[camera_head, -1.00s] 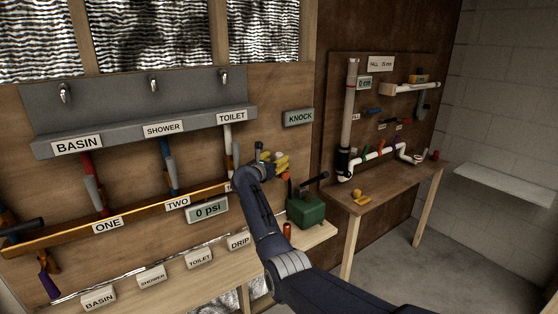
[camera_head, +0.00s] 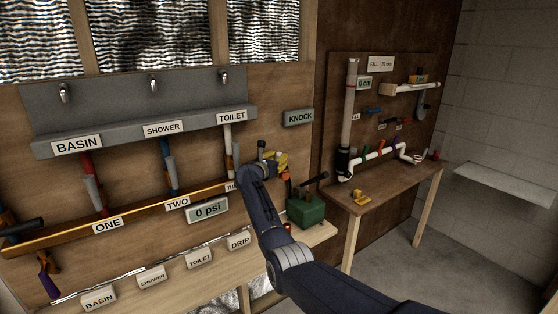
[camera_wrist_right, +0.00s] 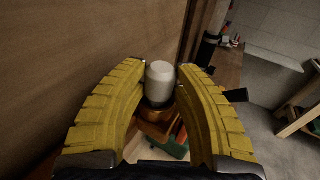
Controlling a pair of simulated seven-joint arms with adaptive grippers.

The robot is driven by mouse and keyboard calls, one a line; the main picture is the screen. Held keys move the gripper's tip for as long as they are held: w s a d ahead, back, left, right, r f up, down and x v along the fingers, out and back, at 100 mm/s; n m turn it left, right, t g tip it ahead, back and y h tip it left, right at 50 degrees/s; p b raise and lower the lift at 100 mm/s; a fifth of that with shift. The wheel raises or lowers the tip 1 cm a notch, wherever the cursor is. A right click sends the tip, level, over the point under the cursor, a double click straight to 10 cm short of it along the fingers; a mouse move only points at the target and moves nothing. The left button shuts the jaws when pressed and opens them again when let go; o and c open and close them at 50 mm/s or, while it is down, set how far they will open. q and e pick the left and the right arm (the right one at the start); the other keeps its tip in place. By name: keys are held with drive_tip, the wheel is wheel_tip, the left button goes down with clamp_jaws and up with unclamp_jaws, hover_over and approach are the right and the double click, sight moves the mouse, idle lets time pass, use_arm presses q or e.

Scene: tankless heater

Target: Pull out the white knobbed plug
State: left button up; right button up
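The white knobbed plug (camera_wrist_right: 160,82) stands out of an orange-brown fitting (camera_wrist_right: 159,118) in the right wrist view. My right gripper (camera_wrist_right: 163,70) has its two yellow fingers on either side of the knob, with only a slim gap seeming to remain at each side. It looks open around the plug; I see no clear contact. In the head view my right gripper (camera_head: 276,159) is at the right end of the copper pipe, in front of the wood panel. The plug cannot be made out there. My left gripper is not seen.
A green pump box (camera_head: 305,210) with a dark handle stands on the bench just right of my right arm. The KNOCK sign (camera_head: 299,117) is on the panel above. A second bench (camera_head: 380,193) with white pipework stands further right. Open floor lies beyond it.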

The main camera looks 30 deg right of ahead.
sight(278, 154)
clamp_jaws()
drive_tip(key=shift+r, duration=1.15)
idle(0.7)
drive_tip(key=shift+r, duration=2.4)
